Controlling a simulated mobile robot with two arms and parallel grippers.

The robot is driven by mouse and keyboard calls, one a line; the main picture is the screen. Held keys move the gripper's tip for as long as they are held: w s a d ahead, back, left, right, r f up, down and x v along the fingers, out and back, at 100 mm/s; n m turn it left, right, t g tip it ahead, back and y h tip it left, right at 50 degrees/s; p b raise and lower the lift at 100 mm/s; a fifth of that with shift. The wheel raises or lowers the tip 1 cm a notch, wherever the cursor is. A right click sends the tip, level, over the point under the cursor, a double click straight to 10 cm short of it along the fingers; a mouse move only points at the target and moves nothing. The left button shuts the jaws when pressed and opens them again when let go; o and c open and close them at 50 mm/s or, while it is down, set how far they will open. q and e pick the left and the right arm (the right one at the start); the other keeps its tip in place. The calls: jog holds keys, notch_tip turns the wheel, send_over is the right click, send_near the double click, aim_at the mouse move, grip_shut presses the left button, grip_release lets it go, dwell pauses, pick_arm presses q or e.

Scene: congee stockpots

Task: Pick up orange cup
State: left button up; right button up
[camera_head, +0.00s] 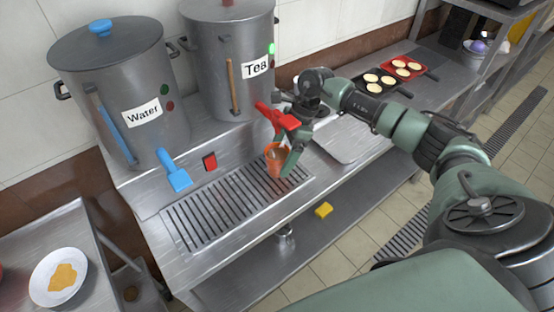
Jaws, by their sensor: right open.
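An orange cup (273,158) stands on the slotted drain grate in front of the Tea pot. My right gripper (285,155) is at the cup, with its fingers open and one finger on the cup's right side. The far finger is partly hidden, and I cannot tell whether the fingers touch the cup. The red tap handle of the Tea pot (277,116) is just above the gripper. My left gripper is not in view.
The drain grate (205,210) is otherwise bare. The Water pot (112,95) with its blue tap (174,172) stands at left. A metal tray (352,140) lies right of the cup. A yellow sponge-like block (323,210) lies on the lower shelf.

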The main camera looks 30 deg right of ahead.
jog(key=c, duration=1.8)
